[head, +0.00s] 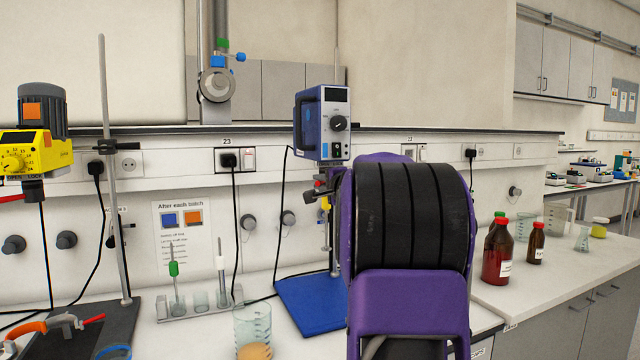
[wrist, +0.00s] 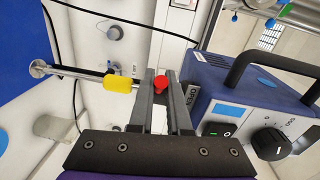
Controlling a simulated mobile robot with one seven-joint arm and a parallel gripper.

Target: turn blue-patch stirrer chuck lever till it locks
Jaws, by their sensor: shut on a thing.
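The blue stirrer (head: 309,127) is clamped on a stand at centre, its dark dial and small display facing me. In the wrist view the stirrer (wrist: 228,92) is on the right, with part of an "OPEN" label at its edge. Its lever's red end (wrist: 160,84) sits between my gripper's fingers (wrist: 160,76). My gripper is shut on the lever. A yellow sleeve (wrist: 118,83) on a rod shows left of the fingers. In the head view my purple arm hides the gripper and most of the chuck. The lever's exact angle cannot be told.
A yellow stirrer with an orange patch (head: 32,111) stands at left on its own rod. A glass beaker (head: 253,325) and a rack with tubes (head: 200,304) are in front. The blue stand base (head: 310,300) lies on the bench. Brown bottles (head: 497,255) stand at right.

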